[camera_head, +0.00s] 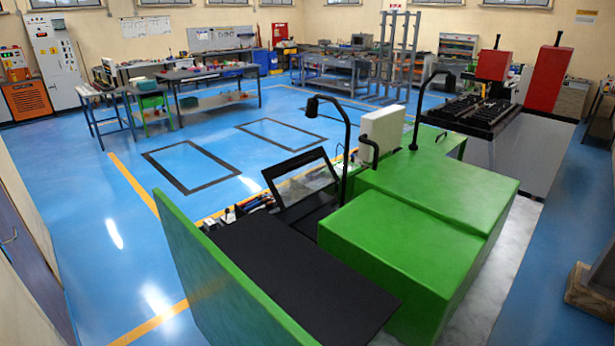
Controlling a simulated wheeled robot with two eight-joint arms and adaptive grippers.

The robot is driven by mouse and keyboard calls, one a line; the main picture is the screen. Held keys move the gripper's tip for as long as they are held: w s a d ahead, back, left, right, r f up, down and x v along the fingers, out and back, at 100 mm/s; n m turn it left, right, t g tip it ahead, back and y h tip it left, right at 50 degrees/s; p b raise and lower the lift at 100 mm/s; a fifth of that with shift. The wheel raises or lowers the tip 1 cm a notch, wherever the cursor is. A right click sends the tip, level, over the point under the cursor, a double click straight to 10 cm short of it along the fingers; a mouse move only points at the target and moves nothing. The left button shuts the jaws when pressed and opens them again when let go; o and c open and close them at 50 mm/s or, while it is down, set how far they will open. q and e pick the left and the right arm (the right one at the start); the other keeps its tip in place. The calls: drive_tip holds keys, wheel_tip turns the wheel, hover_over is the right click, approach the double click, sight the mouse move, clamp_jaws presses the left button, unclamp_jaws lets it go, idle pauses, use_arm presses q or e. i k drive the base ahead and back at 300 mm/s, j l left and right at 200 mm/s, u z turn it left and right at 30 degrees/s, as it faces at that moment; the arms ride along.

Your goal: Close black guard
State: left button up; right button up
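The black guard (304,184) is a black-framed panel with a clear pane, near the middle of the head view. It stands tilted up at the green busbar bender (400,250), behind the flat black top (290,275). Its lower edge meets a dark recess beside the green housing. Small parts and tools (250,206) lie to its left. Neither my left nor my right gripper is in view, and no part of my arms shows.
A tall green side panel (215,265) borders the machine's left. Black lamps on curved stalks (346,150) and a white box (382,132) rise near the guard. Blue floor (110,205) is open to the left. Workbenches (215,75) line the back.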

sight(272, 173)
drive_tip(key=k+z, duration=0.2)
drive_tip(key=z, duration=0.25)
drive_tip(key=k+z, duration=0.15)
drive_tip(key=z, duration=0.35)
drive_tip(key=i+l+z, duration=0.1)
drive_tip(key=l+z, duration=0.2)
drive_tip(key=i+l+z, duration=0.1)
drive_tip(key=i+l, duration=0.15)
drive_tip(key=i, duration=0.25)
